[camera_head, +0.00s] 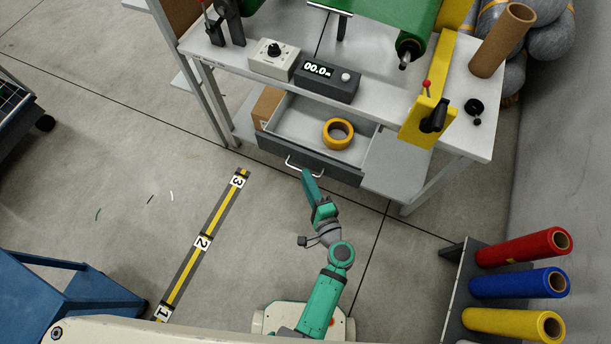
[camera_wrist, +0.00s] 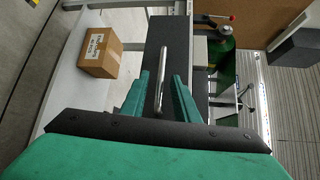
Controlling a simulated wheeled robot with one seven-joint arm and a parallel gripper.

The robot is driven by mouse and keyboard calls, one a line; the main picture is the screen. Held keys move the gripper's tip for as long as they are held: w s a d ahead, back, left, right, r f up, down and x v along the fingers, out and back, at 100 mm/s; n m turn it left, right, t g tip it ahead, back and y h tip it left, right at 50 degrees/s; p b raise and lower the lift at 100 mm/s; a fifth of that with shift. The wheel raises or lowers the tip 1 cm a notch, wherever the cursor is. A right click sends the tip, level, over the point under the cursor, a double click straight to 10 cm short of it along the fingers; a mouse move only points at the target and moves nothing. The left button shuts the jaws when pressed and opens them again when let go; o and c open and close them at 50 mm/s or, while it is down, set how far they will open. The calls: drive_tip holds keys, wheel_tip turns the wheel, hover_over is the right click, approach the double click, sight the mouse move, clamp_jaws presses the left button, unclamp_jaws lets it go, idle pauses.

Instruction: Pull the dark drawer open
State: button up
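My gripper (camera_head: 307,173) is at the handle. In the wrist view its two green fingers (camera_wrist: 161,82) stand apart on either side of the bar, with a visible gap on both sides. Whether a finger touches the bar cannot be told.
An orange tape roll (camera_head: 327,132) lies in the drawer. A cardboard box (camera_head: 266,106) sits on the lower shelf left of it. The white bench top (camera_head: 385,100) overhangs the drawer. A rack with coloured rolls (camera_head: 520,283) stands at right.

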drive_tip(key=v, duration=0.9)
drive_tip(key=shift+a, duration=0.15)
drive_tip(key=s+f+n+g+h, duration=0.35)
drive_tip(key=s+n+h, duration=0.2)
drive_tip(key=s, duration=0.55)
drive_tip(key=s+r+n+t, duration=0.2)
drive_tip(key=s+r+n, duration=0.1)
drive_tip(key=r, duration=0.5)
drive_tip(key=s+a+r+n+t+h, duration=0.1)
drive_tip(key=s+r+n+t, duration=0.1)
drive_tip(key=r+n, duration=0.4)
wheel_tip(320, 180, up, 3)
drive_tip(key=shift+s+a+r, duration=0.1)
drive_tip(key=shift+s+a, duration=0.15)
drive_tip(key=shift+s, duration=0.65)
drive_tip(key=shift+h, duration=0.25)
drive_tip(key=shift+s, duration=0.1)
